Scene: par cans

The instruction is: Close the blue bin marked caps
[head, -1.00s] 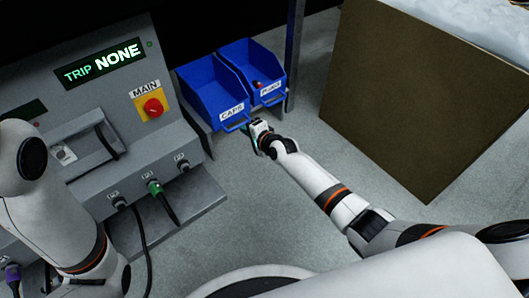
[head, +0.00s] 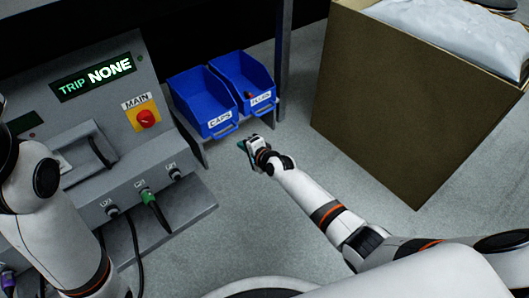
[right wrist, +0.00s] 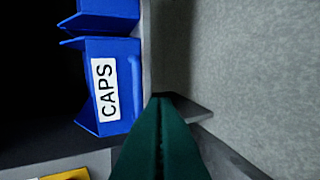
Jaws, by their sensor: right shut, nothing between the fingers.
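The blue bin marked CAPS (head: 190,88) sits on a low grey shelf. Its open top faces up, and its label and front handle face my right arm. In the right wrist view the CAPS bin (right wrist: 112,57) is at the left, its front about level with its neighbour's. My right gripper (head: 242,145), with dark green fingers, is in front of the bin, a little apart from the handle. Its fingers (right wrist: 160,125) are shut and empty. My left arm shows at the left edge, but its gripper is out of view.
A second blue bin (head: 230,70) stands beside it with a small red item inside. Left is a grey panel (head: 95,145) with a red MAIN switch (head: 147,118) and plugged cables. Right is a large brown box (head: 390,100). Clear floor (head: 235,205) lies between.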

